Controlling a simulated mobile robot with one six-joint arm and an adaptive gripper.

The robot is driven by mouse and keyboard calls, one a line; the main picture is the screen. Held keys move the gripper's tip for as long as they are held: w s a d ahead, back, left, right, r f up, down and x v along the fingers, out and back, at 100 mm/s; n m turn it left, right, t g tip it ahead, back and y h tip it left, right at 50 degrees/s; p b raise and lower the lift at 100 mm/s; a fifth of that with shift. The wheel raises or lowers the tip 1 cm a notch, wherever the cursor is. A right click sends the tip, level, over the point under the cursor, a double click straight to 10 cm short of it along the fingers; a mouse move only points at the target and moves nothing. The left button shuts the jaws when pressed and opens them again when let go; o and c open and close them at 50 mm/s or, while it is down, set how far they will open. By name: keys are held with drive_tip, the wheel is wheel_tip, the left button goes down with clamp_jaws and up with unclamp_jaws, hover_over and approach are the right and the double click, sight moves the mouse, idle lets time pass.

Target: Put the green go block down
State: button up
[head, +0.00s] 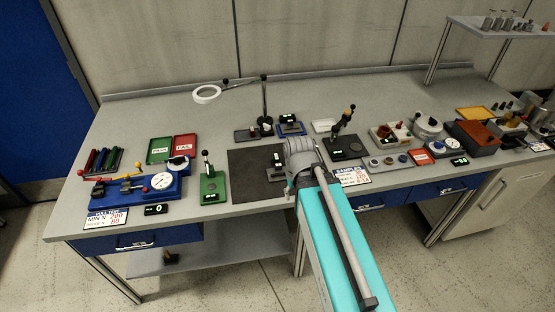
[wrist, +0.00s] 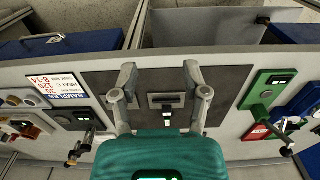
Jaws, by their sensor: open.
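My gripper (wrist: 160,72) is open over a dark mat (wrist: 103,88), with a finger at either side of a small dark and grey device (wrist: 162,96). The device has a small lit display, and I see nothing held between the fingers. In the head view the dark mat (head: 243,180) lies at the middle of the bench, and my arm hides most of my gripper. I cannot make out a separate green go block. A green lever stand (head: 212,188) with a lit display is left of the mat; its base also shows in the wrist view (wrist: 266,92).
A green tray (head: 160,150) and a red tray (head: 185,146) lie at the back left, near a blue fixture (head: 150,190).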

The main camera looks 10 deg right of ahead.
sight(277, 157)
drive_tip(key=w+t+b, duration=0.1)
drive_tip(key=w+t, duration=0.3)
drive_tip(key=w, duration=1.9)
drive_tip(key=shift+w+a+r+t, duration=0.15)
drive_tip(key=shift+w+t, duration=0.15)
drive_tip(key=b+x, duration=0.8)
drive_tip(key=shift+w+f, duration=0.15)
drive_tip(key=shift+f, duration=0.15)
drive_tip(key=shift+a+b+x, duration=0.2)
drive_tip(key=shift+b+x, duration=2.2)
drive_tip(key=shift+x, duration=0.2)
drive_tip(key=shift+w+r, duration=0.1)
